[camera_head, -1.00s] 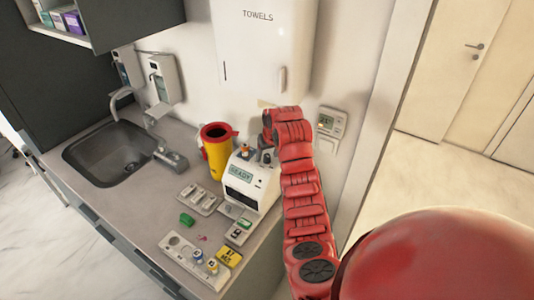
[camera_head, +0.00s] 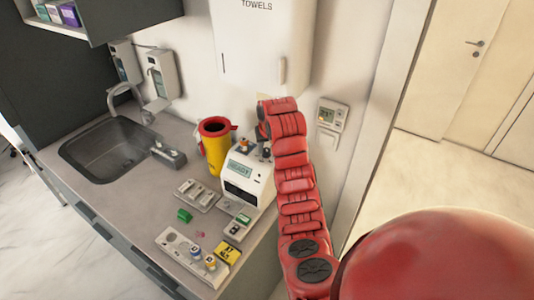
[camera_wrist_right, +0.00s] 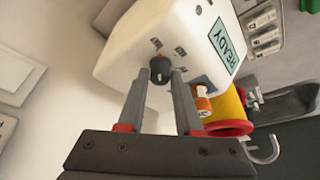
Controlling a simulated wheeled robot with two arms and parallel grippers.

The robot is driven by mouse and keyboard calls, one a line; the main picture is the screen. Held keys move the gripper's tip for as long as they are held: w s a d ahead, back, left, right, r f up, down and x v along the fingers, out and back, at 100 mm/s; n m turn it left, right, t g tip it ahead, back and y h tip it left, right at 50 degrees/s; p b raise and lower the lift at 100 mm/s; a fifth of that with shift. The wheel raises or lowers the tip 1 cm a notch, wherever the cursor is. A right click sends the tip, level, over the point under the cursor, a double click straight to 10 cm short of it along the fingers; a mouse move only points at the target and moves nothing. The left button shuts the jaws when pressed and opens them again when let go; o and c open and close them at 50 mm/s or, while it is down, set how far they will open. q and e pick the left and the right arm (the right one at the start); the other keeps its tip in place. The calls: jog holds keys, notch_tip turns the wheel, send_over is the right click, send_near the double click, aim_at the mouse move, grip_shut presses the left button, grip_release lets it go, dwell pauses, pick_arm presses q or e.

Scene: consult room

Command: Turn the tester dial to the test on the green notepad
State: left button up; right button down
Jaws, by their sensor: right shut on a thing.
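The tester (camera_head: 259,186) is a white box with a screen reading READY, standing on the counter near the wall. It also shows in the right wrist view (camera_wrist_right: 135,40). Its dark dial (camera_wrist_right: 160,72) sits on the tester's face between small printed marks too blurred to read. My right gripper (camera_wrist_right: 161,76) is shut on the dial, one finger on each side. In the head view my right gripper (camera_head: 264,153) is mostly hidden by the red arm. A small green item (camera_head: 184,215) lies on the counter; I cannot tell whether it is the notepad, and no writing is readable. My left gripper is not in view.
A yellow container with a red rim (camera_head: 215,150) stands close beside the tester. Small trays (camera_head: 197,194), a yellow card (camera_head: 228,251) and a white panel with small vials (camera_head: 178,244) lie in front. A sink (camera_head: 105,155) is to the left. A wall thermostat (camera_head: 331,114) is to the right.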

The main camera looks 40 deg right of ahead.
jog(key=m+b, duration=0.2)
jog(key=b, duration=0.1)
jog(key=m+h+b, duration=0.1)
jog(key=shift+w+a+f+m+g, duration=0.15)
jog(key=shift+f+m+g, duration=0.1)
jog(key=shift+m+g, duration=0.05)
jog(key=shift+m+g+h+b, duration=0.3)
jog(key=shift+m+b, duration=0.6)
jog(key=shift+b, duration=0.1)
jog(key=shift+a+m+g+h+b, duration=0.1)
jog(key=shift+m+g+h+b, duration=0.25)
jog(key=shift+m+b, duration=0.8)
jog(key=shift+r+m+g+b, duration=0.2)
jog(key=shift+m+g+b, duration=0.3)
jog(key=shift+m, duration=0.65)
jog(key=c, duration=0.6)
grip_release()
jog(key=shift+w, duration=0.1)
jog(key=shift+r, duration=0.1)
